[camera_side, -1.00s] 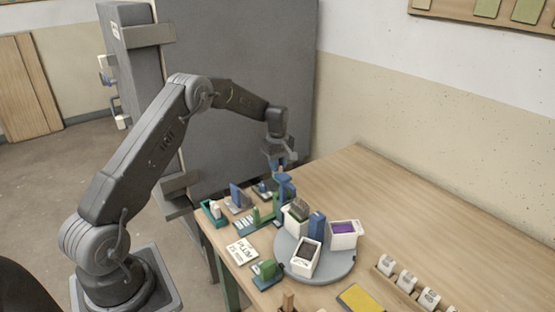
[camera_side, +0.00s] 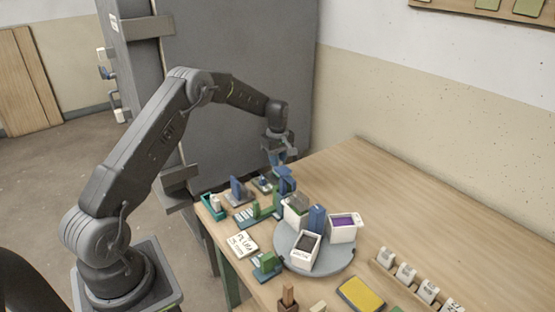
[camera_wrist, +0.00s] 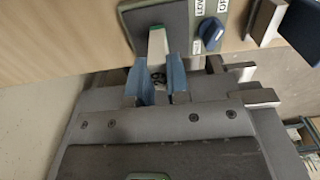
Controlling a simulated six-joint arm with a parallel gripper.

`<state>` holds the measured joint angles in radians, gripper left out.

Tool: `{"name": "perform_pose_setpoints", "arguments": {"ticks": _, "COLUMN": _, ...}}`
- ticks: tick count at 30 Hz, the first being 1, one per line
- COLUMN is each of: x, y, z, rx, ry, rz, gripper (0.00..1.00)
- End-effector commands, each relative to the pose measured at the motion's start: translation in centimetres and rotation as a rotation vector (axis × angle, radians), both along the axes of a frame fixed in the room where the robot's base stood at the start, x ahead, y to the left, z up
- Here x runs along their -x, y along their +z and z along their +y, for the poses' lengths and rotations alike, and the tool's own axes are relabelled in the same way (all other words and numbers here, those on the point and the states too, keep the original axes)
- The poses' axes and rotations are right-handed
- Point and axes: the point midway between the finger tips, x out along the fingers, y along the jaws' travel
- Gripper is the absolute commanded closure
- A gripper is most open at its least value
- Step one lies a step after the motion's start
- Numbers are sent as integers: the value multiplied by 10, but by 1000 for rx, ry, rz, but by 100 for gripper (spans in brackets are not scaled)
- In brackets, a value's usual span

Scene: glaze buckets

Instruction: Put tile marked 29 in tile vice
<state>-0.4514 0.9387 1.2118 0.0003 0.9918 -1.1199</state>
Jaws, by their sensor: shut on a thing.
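My gripper (camera_wrist: 161,88) shows in the wrist view with its blue fingers shut on a pale tile (camera_wrist: 157,45) with a green end. A dark mark on the tile lies between the fingers and is too partly hidden to read. The tile's far end overlaps a grey plate in the picture; I cannot tell if they touch. In the side view my gripper (camera_side: 279,158) is at the table's back left end, close to blue fixtures (camera_side: 286,182); the tile is too small to make out there. I cannot tell which fixture is the tile vice.
A round grey turntable (camera_side: 335,262) carries white buckets, one with purple glaze (camera_side: 343,221). The table's back right is clear.

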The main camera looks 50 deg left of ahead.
Motion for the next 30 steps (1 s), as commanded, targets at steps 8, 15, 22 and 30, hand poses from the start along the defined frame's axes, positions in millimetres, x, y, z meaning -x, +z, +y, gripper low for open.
{"name": "perform_pose_setpoints", "arguments": {"ticks": 8, "x": 0, "y": -4, "z": 0, "rx": 0, "ry": 0, "rz": 0, "gripper": 100}}
{"name": "perform_pose_setpoints", "arguments": {"ticks": 15, "x": 0, "y": -6, "z": 0, "rx": 0, "ry": 0, "rz": 0, "gripper": 73}}
{"name": "perform_pose_setpoints", "arguments": {"ticks": 22, "x": 0, "y": -6, "z": 0, "rx": 0, "ry": 0, "rz": 0, "gripper": 54}}
{"name": "perform_pose_setpoints", "arguments": {"ticks": 30, "x": 0, "y": -2, "z": 0, "rx": 0, "ry": 0, "rz": 0, "gripper": 54}}
